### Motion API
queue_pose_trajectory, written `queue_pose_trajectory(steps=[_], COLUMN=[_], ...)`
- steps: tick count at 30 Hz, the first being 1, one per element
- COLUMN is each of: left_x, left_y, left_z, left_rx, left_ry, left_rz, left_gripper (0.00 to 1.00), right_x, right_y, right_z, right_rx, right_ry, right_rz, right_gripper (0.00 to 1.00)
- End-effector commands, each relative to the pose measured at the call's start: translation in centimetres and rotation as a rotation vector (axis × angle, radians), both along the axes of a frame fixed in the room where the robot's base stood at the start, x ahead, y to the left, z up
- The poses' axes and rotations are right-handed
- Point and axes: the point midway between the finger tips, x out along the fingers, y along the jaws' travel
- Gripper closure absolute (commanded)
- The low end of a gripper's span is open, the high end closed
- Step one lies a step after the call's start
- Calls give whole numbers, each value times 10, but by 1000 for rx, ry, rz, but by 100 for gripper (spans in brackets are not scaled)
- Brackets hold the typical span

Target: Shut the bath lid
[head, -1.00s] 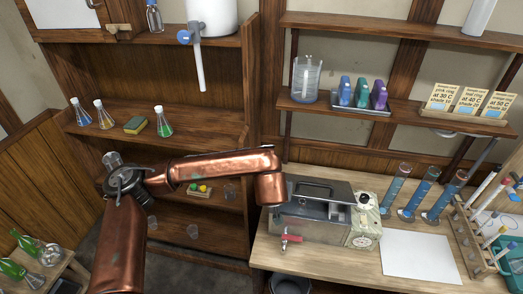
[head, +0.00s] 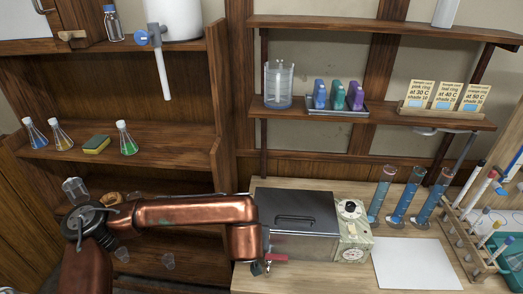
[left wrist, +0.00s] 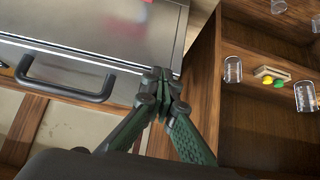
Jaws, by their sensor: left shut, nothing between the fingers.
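The metal bath (head: 300,246) stands on the wooden bench, with a red tap low on its front. Its grey lid (head: 310,205) lies over the top and looks flat, with a dark bar handle (head: 297,219) on it. The lid (left wrist: 130,45) and its handle (left wrist: 62,85) also show in the left wrist view. My left gripper (head: 259,268) is at the bath's front left corner, near the tap. In the wrist view its fingertips (left wrist: 162,82) are together and empty by the lid's edge; contact cannot be told. My right gripper is not in view.
A dial unit (head: 352,230) adjoins the bath's right side. Blue cylinders (head: 402,195), a white sheet (head: 415,262) and a tube rack (head: 470,235) stand farther right. A shelf with bottles and cards (head: 375,115) hangs above. A wooden shelf unit is at left.

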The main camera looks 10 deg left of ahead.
Motion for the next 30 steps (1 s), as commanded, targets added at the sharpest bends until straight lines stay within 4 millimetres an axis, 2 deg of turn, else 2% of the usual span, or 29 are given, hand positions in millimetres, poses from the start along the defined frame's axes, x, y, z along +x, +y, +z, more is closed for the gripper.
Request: queue_pose_trajectory(steps=[12, 16, 20, 21, 23, 30], left_x=[-1, -1, -1, -4, -21, -70], left_y=[1, 1, 1, 1, -1, -4], left_z=[-2, 13, 41, 49, 46, 57], left_rx=[3, 2, 0, 0, 3, 1], left_ry=[8, 4, -2, -3, -1, -1], left_rz=[0, 2, 3, 1, -4, -3], left_gripper=[100, 100, 100, 100, 100, 100], right_x=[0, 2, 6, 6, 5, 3], right_y=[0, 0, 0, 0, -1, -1], right_z=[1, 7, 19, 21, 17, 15], right_rx=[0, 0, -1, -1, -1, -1], right_ry=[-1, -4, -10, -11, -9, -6], right_rz=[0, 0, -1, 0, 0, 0], right_gripper=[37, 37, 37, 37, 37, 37])
